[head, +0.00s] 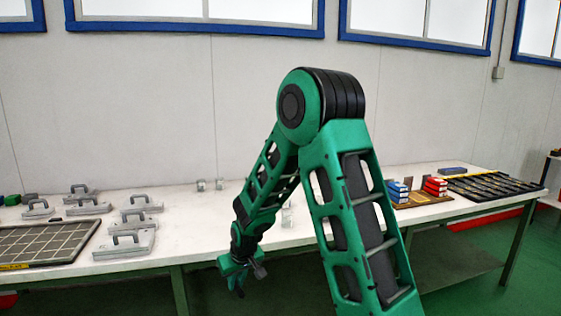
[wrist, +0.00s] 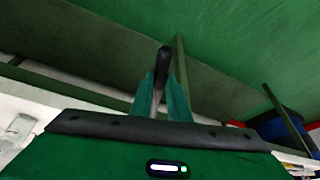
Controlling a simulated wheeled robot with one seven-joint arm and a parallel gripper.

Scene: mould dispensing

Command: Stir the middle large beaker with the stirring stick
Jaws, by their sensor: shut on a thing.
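My gripper (head: 236,284) hangs in front of the table's front edge, left of centre in the head view. In the wrist view its two green fingers (wrist: 161,103) are shut on a thin stick (wrist: 162,62) with a dark end, which looks like the stirring stick. Clear glass vessels stand on the table: two small ones (head: 201,185) (head: 220,184) toward the back, and another (head: 287,216) just right of my forearm. I cannot tell which is the middle large beaker; my arm may hide others. The gripper is apart from all of them.
The long white table (head: 190,215) carries several grey handled tools (head: 127,243) and a gridded tray (head: 45,243) at left. Blue and red boxes (head: 435,187) and a dark rack (head: 495,187) are at right. Below the wrist is green floor (wrist: 245,50).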

